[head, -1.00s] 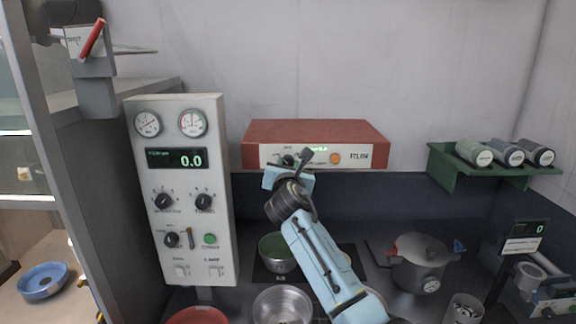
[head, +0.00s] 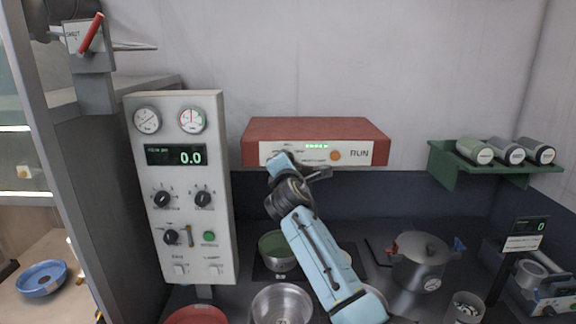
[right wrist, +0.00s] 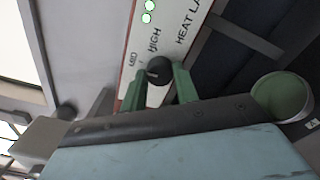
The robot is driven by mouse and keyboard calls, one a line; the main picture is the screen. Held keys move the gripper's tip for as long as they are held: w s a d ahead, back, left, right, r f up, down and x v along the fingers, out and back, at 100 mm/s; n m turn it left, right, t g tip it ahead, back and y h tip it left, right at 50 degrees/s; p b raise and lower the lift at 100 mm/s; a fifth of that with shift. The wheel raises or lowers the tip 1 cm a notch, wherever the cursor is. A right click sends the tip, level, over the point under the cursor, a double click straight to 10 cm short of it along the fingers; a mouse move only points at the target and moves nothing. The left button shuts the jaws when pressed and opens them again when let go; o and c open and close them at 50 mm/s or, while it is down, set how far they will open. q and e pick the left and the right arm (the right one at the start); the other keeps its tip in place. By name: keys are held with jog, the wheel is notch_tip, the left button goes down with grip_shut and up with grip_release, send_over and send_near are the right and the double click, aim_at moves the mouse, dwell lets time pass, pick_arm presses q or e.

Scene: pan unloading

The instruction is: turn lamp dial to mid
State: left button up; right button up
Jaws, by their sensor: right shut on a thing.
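The heat lamp unit (head: 315,130) is a red box on the back wall with a white front panel, a green lit display and an orange button. Its black dial (right wrist: 158,68) shows in the right wrist view beside the printed words MID and HIGH. My right gripper (right wrist: 161,78) has its two green fingers on either side of the dial and is shut on it. In the head view my right gripper (head: 284,163) is against the left part of the panel and hides the dial. The dial's exact pointer direction is not clear. My left gripper is not in view.
A white control panel (head: 182,130) with gauges, knobs and switches stands to the left. A green shelf (head: 445,165) holds several jars at the right.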

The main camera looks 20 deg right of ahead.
jog(key=shift+m, duration=0.3)
jog(key=o, duration=1)
jog(key=shift+s, duration=0.1)
jog(key=b+v, duration=0.2)
jog(key=v, duration=1.1)
jog(key=shift+s, duration=0.1)
